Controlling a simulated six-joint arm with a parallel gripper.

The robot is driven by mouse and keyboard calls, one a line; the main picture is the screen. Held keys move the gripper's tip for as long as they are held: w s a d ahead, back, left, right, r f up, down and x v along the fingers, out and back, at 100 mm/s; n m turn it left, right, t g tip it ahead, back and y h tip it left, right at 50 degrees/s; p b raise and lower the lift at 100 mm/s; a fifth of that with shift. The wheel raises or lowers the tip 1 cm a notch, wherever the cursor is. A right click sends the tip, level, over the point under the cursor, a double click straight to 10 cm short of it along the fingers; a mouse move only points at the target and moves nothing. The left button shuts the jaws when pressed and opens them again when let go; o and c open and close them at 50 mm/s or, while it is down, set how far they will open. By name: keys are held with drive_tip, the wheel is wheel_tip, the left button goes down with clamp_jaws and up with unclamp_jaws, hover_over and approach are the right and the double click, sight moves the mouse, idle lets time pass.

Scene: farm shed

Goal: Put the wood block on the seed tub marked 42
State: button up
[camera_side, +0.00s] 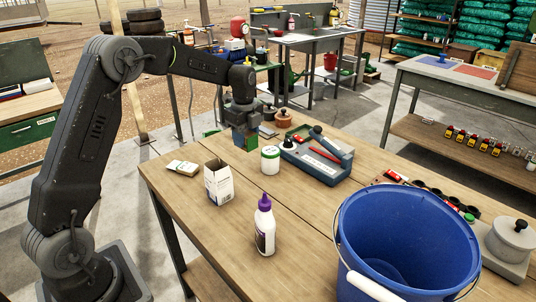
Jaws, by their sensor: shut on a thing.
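My gripper (243,130) hangs over the far left part of the wooden table, fingers pointing down. It is shut on a small block (251,142) with blue, green and brownish faces, which I take to be the wood block. The fingers and the block overlap, so its full shape is hidden, and I cannot tell whether it touches the table. A white tub with a green lid (270,160) stands upright just right of and nearer than the block. It looks like the seed tub, but no number is readable on it. Nothing rests on its lid.
A grey-blue tool tray (318,158) stands right of the tub. A white carton (218,184), a purple-capped bottle (265,224) and a flat packet (183,167) are nearer. A big blue bucket (405,245) fills the right front. The table's middle is clear.

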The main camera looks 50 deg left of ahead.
drive_tip(key=w+a+r, duration=0.2)
drive_tip(key=a+r, duration=0.4)
drive_tip(key=a, duration=0.2)
hover_over(270, 150)
drive_tip(key=shift+m, duration=0.4)
wheel_tip(270, 150, down, 7)
drive_tip(key=shift+f, duration=2.05)
drive_tip(key=shift+f, duration=0.1)
drive_tip(key=o, duration=0.9)
